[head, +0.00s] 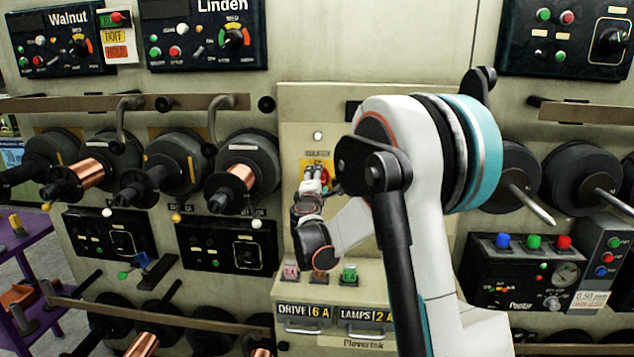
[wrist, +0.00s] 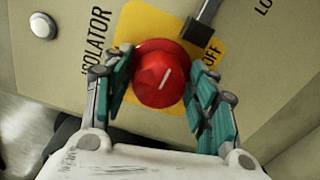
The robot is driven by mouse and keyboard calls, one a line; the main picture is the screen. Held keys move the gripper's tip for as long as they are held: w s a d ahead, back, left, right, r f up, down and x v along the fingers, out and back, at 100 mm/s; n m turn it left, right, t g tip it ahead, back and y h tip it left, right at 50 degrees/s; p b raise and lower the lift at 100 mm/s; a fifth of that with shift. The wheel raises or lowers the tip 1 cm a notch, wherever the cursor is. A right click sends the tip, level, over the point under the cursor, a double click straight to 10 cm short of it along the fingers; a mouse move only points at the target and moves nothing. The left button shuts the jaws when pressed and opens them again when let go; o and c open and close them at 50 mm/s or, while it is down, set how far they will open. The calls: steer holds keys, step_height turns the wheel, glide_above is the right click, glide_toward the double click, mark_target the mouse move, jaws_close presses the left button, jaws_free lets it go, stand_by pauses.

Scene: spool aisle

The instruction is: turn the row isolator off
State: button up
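The row isolator is a round red knob (wrist: 160,80) on a yellow plate (wrist: 140,22) in the wrist view. Its white mark slants toward the upper right of that picture. The printed word OFF lies to the right of the knob, and ISOLATOR to the left. My gripper (wrist: 160,98) is open, with one finger on each side of the knob; whether the pads touch it I cannot tell. In the head view my gripper (head: 316,178) is in front of the yellow plate (head: 309,167), hiding most of the knob.
A grey metal piece like a padlock (wrist: 203,22) sits at the plate's edge, close to the knob. A white round button (wrist: 42,25) is on the panel. Below my gripper are small coloured switches (head: 349,273) and labelled drawers (head: 368,315). Copper spools (head: 237,185) stick out at left.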

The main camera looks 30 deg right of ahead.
steer(key=v, duration=1.2)
stand_by(0.4)
steer(key=s+a+m+g+y, duration=0.2)
steer(key=s+m+g, duration=0.35)
steer(key=s, duration=0.85)
steer(key=s+a+f+m+g+y, duration=0.1)
steer(key=s+a+f+m+y, duration=0.2)
steer(key=s+a, duration=0.4)
steer(key=s+a+f+m+g+y, duration=0.1)
steer(key=s+a+f+m+y, duration=0.3)
steer(key=s+a, duration=0.4)
steer(key=s+y, duration=0.1)
steer(key=s, duration=0.4)
steer(key=shift+f+m, duration=0.3)
steer(key=shift+m, duration=0.05)
steer(key=shift+s+d, duration=0.1)
